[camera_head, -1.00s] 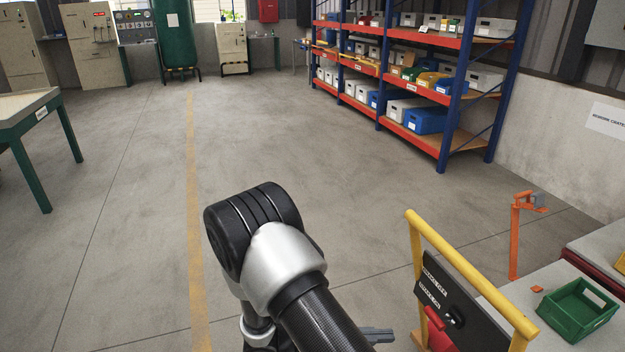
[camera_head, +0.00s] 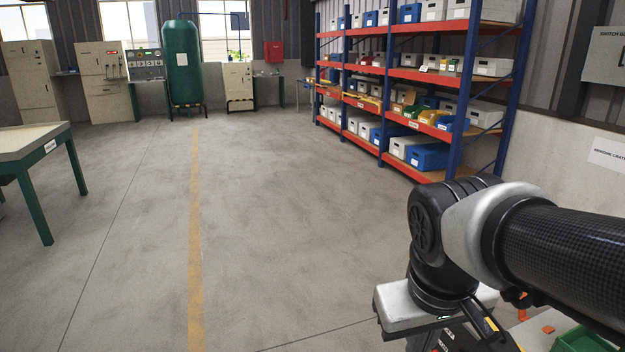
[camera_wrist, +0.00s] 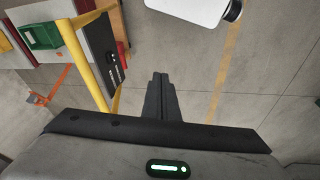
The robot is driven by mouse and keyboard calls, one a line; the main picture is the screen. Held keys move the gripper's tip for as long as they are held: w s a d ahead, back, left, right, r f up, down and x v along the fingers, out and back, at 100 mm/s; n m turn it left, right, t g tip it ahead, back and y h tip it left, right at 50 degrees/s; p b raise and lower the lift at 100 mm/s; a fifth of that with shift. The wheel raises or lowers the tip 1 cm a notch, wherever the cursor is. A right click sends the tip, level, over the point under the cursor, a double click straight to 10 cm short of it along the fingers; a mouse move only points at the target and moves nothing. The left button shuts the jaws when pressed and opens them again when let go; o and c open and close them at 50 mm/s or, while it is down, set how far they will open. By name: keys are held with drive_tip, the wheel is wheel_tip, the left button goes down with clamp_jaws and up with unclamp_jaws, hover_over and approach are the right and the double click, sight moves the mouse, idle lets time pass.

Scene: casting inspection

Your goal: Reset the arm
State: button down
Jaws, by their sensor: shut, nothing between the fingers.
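My gripper (camera_wrist: 160,77) shows in the wrist view, with its two dark fingers together and nothing between them. It hangs over bare concrete floor, to the right of a yellow rail (camera_wrist: 92,62) and a dark panel (camera_wrist: 103,50) with white labels. I see no contact between the fingers and these. In the head view my arm reaches in from the right edge and bends down at the lower right. The fingers cannot be made out there.
A green bin (camera_head: 583,341) sits at the lower right; it also shows in the wrist view (camera_wrist: 40,30), near an orange stand (camera_wrist: 52,88). Blue-and-orange shelving (camera_head: 455,135) holds bins. A green-legged table (camera_head: 35,150) stands left. The middle floor is clear.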

wheel_tip(320, 180, up, 22)
drive_tip(key=s+m+t+y+p, duration=0.1)
drive_tip(key=t+p, duration=0.1)
drive_tip(key=p, duration=1.6)
drive_tip(key=shift+s+a+f+m+t, duration=0.2)
drive_tip(key=shift+a+m+t, duration=0.1)
drive_tip(key=shift+t, duration=0.1)
